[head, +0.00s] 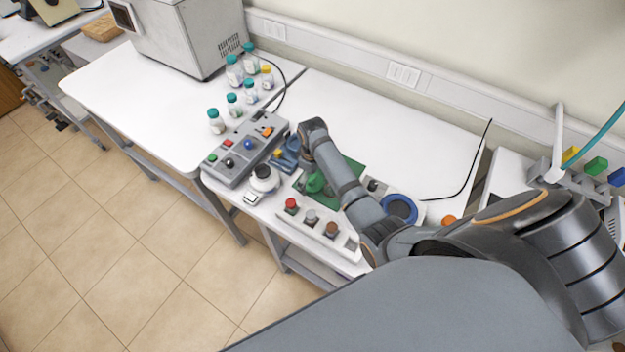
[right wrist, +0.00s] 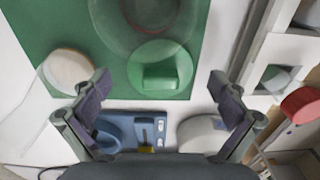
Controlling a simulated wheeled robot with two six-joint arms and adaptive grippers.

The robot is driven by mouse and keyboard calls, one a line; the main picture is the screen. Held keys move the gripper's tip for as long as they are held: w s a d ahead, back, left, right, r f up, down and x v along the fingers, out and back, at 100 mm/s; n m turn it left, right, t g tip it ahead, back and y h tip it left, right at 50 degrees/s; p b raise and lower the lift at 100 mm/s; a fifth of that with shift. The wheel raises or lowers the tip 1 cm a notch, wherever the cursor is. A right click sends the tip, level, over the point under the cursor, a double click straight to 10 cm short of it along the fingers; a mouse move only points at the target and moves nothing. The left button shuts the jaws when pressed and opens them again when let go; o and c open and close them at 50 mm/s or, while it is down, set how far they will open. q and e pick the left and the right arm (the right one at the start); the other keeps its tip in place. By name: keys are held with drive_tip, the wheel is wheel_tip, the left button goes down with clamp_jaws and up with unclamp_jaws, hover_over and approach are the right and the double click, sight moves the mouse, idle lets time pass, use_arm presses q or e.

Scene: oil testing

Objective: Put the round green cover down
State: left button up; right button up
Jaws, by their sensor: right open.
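The round green cover (right wrist: 160,67) has a raised block handle and lies on the green mat (right wrist: 60,28) in the right wrist view. In the head view the cover (head: 315,183) shows beside my right wrist. My right gripper (right wrist: 158,90) is open and empty, its two fingers spread apart on either side below the cover. The cover is not between the fingers' grip and appears apart from them. My left gripper is not in view.
A clear round dish (right wrist: 150,14) sits close beside the cover. A blue device (right wrist: 130,130), a white round object (right wrist: 68,70) and a stand with coloured knobs (head: 311,221) are near. A grey control box (head: 245,150) and several bottles (head: 234,71) stand farther left.

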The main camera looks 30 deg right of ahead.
sight(312, 178)
drive_tip(key=c, duration=1.3)
wheel_tip(312, 178, up, 9)
drive_tip(key=shift+r+b, duration=0.1)
drive_tip(key=shift+b, duration=1.1)
drive_tip(key=shift+r, duration=0.4)
